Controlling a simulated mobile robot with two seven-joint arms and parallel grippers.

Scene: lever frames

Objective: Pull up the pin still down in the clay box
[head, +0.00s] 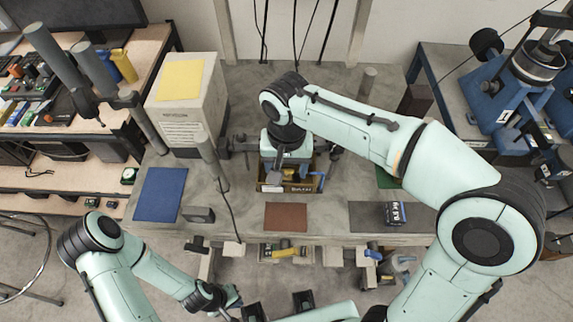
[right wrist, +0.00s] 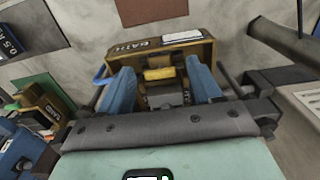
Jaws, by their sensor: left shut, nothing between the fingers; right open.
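A tan-brown open box (head: 301,187) stands on the grey bench in the middle of the head view. In the right wrist view its front wall (right wrist: 187,51) carries the word BATH and a white label. A yellow cylinder (right wrist: 159,73) shows inside it; I cannot tell whether it is the pin. My right gripper (head: 289,176) is over the box. In the right wrist view its blue fingers (right wrist: 160,85) are open, one each side of the cylinder, with no clear contact. My left gripper (head: 232,296) is shut, low at the bottom, away from the box.
Blue (head: 160,194), red-brown (head: 286,217) and dark grey (head: 368,217) mats lie along the bench front. A large pale box (head: 188,120) with a yellow top stands left. A small labelled dark block (head: 396,214) sits on the grey mat. Blue machines (head: 497,95) stand at right.

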